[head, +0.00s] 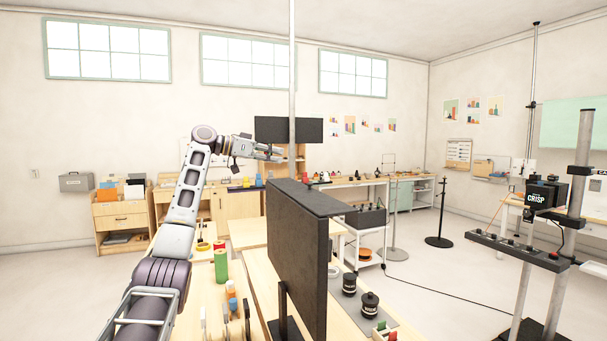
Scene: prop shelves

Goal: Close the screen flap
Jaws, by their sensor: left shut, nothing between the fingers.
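The black screen (297,255) stands upright on the wooden table in the middle of the head view, on a dark foot. Its flap (315,198) is a flat dark panel at the top edge, sticking out roughly level toward the right. My left gripper (276,153) is shut and empty. In the picture it shows above and a little left of the flap, apart from it. My left arm reaches up from the lower left. My right gripper is not in view.
A thin pale pole (292,80) rises behind the screen. A stand with a black box (545,193) is at the right.

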